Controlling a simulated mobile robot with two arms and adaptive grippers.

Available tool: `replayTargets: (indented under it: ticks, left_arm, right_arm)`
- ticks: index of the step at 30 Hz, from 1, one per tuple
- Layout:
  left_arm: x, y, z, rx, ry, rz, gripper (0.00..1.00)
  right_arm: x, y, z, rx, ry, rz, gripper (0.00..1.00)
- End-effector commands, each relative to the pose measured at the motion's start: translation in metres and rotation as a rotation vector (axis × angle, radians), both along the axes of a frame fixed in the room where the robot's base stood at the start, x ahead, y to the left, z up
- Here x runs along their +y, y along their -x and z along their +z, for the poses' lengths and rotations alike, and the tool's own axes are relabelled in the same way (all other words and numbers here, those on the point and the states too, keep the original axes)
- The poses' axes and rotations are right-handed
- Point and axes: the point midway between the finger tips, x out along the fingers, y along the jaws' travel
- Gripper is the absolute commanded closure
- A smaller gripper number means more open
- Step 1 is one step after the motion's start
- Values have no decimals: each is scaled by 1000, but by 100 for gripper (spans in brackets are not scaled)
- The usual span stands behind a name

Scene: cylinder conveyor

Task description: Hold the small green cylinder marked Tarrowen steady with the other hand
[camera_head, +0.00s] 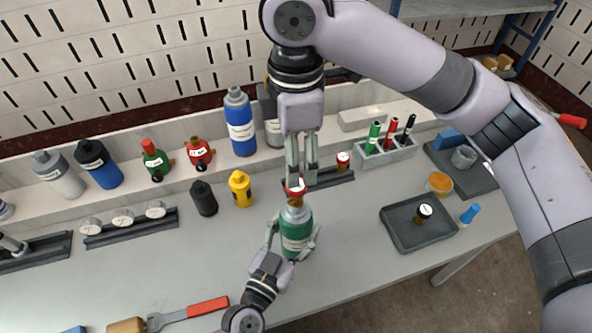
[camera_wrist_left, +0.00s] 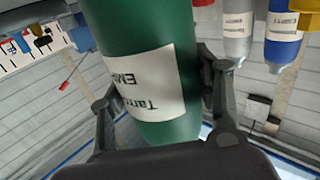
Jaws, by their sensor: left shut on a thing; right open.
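The small green cylinder (camera_head: 296,228) stands upright near the middle of the table, with a white label and a grey-brown neck. In the left wrist view the green cylinder (camera_wrist_left: 150,75) fills the middle, its upside-down label partly reading "Tarr...". My left gripper (camera_head: 293,243) is shut on its body from the front, a finger on each side. My right gripper (camera_head: 302,180) points down above the cylinder and is open. A small red and white piece (camera_head: 295,188) shows at the top of the neck, by the right fingertips; whether the fingers touch it is unclear.
A blue cylinder (camera_head: 239,122), a yellow bottle (camera_head: 240,188) and a black bottle (camera_head: 203,198) stand behind left. A marker holder (camera_head: 386,156) and a dark tray (camera_head: 400,230) are at the right. A red-handled tool (camera_head: 207,306) lies at front left.

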Motion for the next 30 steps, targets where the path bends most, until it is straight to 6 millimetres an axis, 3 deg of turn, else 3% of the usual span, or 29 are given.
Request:
replayTargets:
  ticks: [4,12,13,23,30]
  left_arm:
    - [0,0,0,-1,0,0,75]
    - [0,0,0,-1,0,0,75]
    - [0,0,0,-1,0,0,40]
    - [0,0,0,0,0,0,19]
    - [0,0,0,0,0,0,19]
  right_arm:
    - [0,0,11,0,0,0,48]
    - [0,0,12,1,-1,0,48]
    - [0,0,12,1,-1,0,48]
    - [0,0,12,1,-1,0,48]
    - [0,0,12,1,-1,0,48]
